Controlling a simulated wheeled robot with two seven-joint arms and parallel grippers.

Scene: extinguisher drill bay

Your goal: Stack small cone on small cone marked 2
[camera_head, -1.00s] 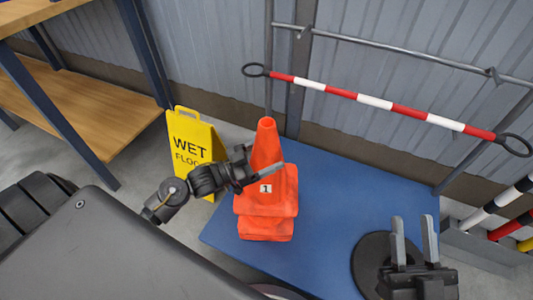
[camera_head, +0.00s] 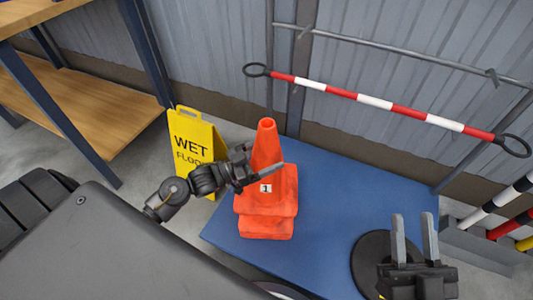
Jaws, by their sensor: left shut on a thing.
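A second orange base (camera_head: 265,229) shows directly under the first cone's base, so the held cone appears to sit over another cone. The lower cone's body and any tag on it are hidden. I cannot tell whether the held cone rests fully on it. My right gripper (camera_head: 413,222) is open and empty at the lower right, its two fingers pointing up, apart from the cones.
The blue table (camera_head: 325,195) is mostly clear right of the cones. A black round disc (camera_head: 369,257) lies beside my right gripper. A yellow wet-floor sign (camera_head: 192,135) stands left of the table. A red-and-white bar (camera_head: 375,101) hangs along the back rail.

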